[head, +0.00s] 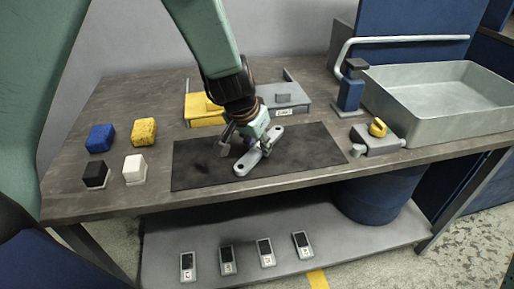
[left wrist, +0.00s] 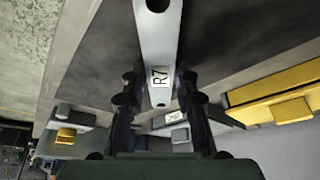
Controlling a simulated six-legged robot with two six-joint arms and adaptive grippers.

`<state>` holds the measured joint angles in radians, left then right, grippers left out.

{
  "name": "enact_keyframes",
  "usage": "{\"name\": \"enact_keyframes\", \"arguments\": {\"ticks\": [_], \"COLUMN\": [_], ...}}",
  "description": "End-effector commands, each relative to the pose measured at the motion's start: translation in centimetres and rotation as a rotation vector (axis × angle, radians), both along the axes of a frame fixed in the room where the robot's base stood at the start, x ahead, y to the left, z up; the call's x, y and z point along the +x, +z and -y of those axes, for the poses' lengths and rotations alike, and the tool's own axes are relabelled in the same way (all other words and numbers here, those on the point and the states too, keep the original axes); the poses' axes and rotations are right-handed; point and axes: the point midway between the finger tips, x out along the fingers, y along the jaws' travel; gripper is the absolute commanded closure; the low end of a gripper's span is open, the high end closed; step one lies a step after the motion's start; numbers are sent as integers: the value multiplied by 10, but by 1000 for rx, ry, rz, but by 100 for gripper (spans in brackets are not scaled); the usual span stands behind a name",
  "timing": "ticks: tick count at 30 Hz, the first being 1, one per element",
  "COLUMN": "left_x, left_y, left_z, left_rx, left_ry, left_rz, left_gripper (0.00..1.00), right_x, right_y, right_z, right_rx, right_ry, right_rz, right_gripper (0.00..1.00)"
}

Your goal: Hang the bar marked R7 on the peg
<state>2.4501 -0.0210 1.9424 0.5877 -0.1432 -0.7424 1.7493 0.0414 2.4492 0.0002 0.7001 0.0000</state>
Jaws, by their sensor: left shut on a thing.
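A light grey metal bar (head: 247,163) with a hole at its near end is in my left gripper (head: 246,149), over the dark mat. In the left wrist view the bar (left wrist: 158,40) shows the mark R7 between the two fingers of the gripper (left wrist: 160,82), which is shut on it. The bar lies roughly flat, slanting from near left to far right in the head view. I cannot tell whether it touches the mat. I cannot make out a peg for certain. My right gripper is not in view.
The dark mat (head: 200,170) is mostly bare. Behind it stand a yellow tray (head: 205,121) and a grey tray (head: 296,109). Blue and yellow blocks (head: 143,131) lie left. A blue stand (head: 350,92), a yellow-knobbed fixture (head: 375,140) and a large grey basin (head: 430,125) are right.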

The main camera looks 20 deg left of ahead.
Motion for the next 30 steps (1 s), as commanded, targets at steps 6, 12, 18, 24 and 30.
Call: {"name": "enact_keyframes", "arguments": {"ticks": [6, 12, 18, 24, 30], "left_x": [1, 1, 1, 1, 1], "left_y": [1, -3, -3, -2, -2], "left_z": [-2, -3, -3, -3, -3], "left_rx": [-1, -2, -1, -1, -1], "left_ry": [0, 1, 1, 1, 1], "left_rz": [3, 3, 1, 1, 1], "left_gripper": [100, 100, 56, 48, 48], "right_x": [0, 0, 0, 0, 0], "right_y": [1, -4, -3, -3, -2], "right_z": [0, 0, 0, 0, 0], "right_rx": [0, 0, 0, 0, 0], "right_ry": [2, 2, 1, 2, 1], "right_rz": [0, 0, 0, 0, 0], "right_gripper": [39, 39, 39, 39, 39]}}
